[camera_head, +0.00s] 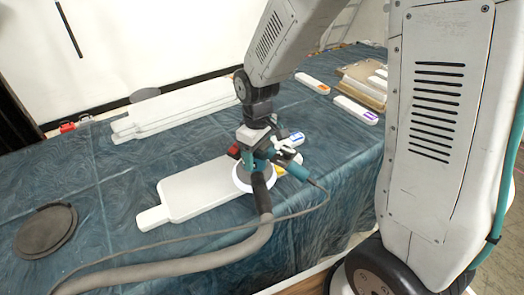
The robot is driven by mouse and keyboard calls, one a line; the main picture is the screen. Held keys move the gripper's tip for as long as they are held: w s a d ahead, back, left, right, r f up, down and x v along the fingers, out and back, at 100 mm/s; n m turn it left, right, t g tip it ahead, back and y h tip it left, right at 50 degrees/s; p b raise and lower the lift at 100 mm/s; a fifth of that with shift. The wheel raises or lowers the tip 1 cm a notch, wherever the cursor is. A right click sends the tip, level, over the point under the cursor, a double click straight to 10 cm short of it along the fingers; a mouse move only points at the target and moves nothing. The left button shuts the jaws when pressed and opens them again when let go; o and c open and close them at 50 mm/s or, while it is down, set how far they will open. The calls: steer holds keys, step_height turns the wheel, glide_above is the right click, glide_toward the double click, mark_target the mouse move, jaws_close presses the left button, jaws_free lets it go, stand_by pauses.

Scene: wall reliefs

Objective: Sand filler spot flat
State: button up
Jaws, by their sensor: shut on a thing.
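My gripper (258,142) hangs over the cloth-covered table and is shut on a teal and black sander (265,172). The sander's pale round skirt (240,180) is over the right part of a white panel (190,192) lying flat on the table. I cannot tell whether the pad touches the panel. A small yellow patch (281,171) shows at the sander's right side. Any filler spot under the sander is hidden.
A grey hose (190,263) and a cable run from the sander across the table's front. Dark discs (46,230) lie at the left. Stacked white boards (180,105) lie behind. A tray (365,83) and white pieces with coloured labels (356,110) lie at the back right.

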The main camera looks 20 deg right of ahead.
steer(key=shift+w+a+r, duration=0.1)
steer(key=shift+a, duration=0.05)
steer(key=shift+s+a, duration=0.15)
steer(key=shift+a, duration=0.65)
steer(key=shift+s+a, duration=0.1)
steer(key=shift+a, duration=0.7)
steer(key=shift+d, duration=0.1)
steer(key=shift+w+d, duration=0.15)
steer(key=shift+d, duration=0.7)
steer(key=shift+w+d, duration=0.1)
steer(key=shift+d, duration=0.75)
steer(key=shift+d, duration=0.15)
steer(key=shift+w+d, duration=0.2)
steer(key=shift+d, duration=1.35)
